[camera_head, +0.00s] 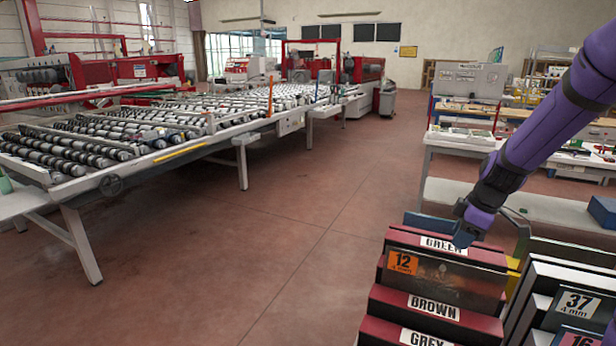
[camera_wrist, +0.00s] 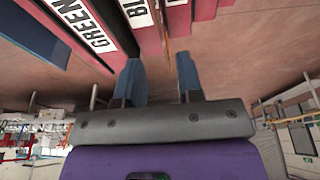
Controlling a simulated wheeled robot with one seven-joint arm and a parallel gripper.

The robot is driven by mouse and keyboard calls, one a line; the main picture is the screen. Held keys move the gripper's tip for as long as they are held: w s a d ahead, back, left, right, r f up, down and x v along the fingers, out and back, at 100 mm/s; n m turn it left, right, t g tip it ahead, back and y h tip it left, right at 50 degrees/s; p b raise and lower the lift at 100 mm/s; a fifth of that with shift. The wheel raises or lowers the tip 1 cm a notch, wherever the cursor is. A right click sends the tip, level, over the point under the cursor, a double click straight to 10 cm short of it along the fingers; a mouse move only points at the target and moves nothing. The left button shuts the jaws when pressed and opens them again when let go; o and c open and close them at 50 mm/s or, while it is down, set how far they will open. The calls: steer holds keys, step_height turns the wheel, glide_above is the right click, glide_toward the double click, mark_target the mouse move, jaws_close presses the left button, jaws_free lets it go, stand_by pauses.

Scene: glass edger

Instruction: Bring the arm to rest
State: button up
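My purple arm (camera_head: 545,125) reaches down from the upper right in the head view. It ends above the rack of labelled dark red dividers. My gripper (camera_wrist: 158,72) shows two blue fingers standing apart in the wrist view, with reddish floor visible between them and nothing seen held. In the head view my gripper (camera_head: 468,230) is at the top of the divider marked GREEN (camera_head: 478,252), partly overlapping its label. Whether it touches the divider cannot be told. The GREEN label also shows in the wrist view (camera_wrist: 84,27), left of the fingers.
Dividers marked BROWN (camera_head: 432,308) and GREY (camera_head: 420,338) stand in front. A workbench (camera_head: 470,143) is behind my arm. A long roller conveyor (camera_head: 160,135) fills the left. Open floor (camera_head: 290,235) lies between.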

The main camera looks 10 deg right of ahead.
steer(key=s+a+r+m+t+h, duration=0.1)
steer(key=s+a+r+m, duration=0.2)
steer(key=s+a+r, duration=0.3)
steer(key=s+a+r+m+h, duration=0.15)
steer(key=s+a+r, duration=0.25)
steer(key=r, duration=0.4)
steer(key=s+a+r+m+t, duration=0.1)
steer(key=s+a+r+m, duration=0.1)
steer(key=s, duration=0.5)
steer(key=s+a+r+m+t, duration=0.1)
steer(key=s+a+r+m, duration=0.1)
steer(key=s+r+m, duration=0.2)
steer(key=s, duration=0.3)
steer(key=shift+s+a+r+m, duration=0.2)
steer(key=shift+s+a+m, duration=0.1)
steer(key=shift+m, duration=0.05)
